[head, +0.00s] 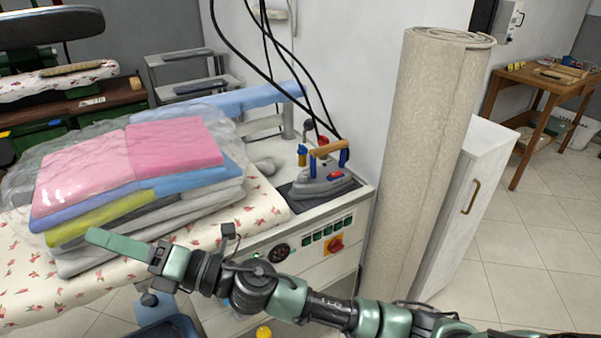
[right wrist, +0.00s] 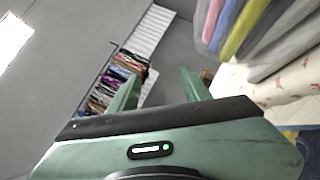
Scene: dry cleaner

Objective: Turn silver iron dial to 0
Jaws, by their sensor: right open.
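The silver iron (head: 322,187) has a wooden handle and blue and red parts. It stands on a dark rest (head: 309,199) at the right end of the ironing station. Its dial is too small to make out for sure, and its setting cannot be read. My right gripper (head: 112,243) is in front of the padded board, well to the left of the iron, pointing left. In the right wrist view its two green fingers (right wrist: 160,88) stand apart with nothing between them. My left gripper is not in view.
Folded, plastic-wrapped clothes (head: 130,180) lie on the floral board (head: 30,285). A control panel has a black gauge (head: 280,254) and a red-yellow switch (head: 333,246). Black cables hang above the iron. A rolled carpet (head: 425,160) and white cabinet (head: 465,205) stand to the right.

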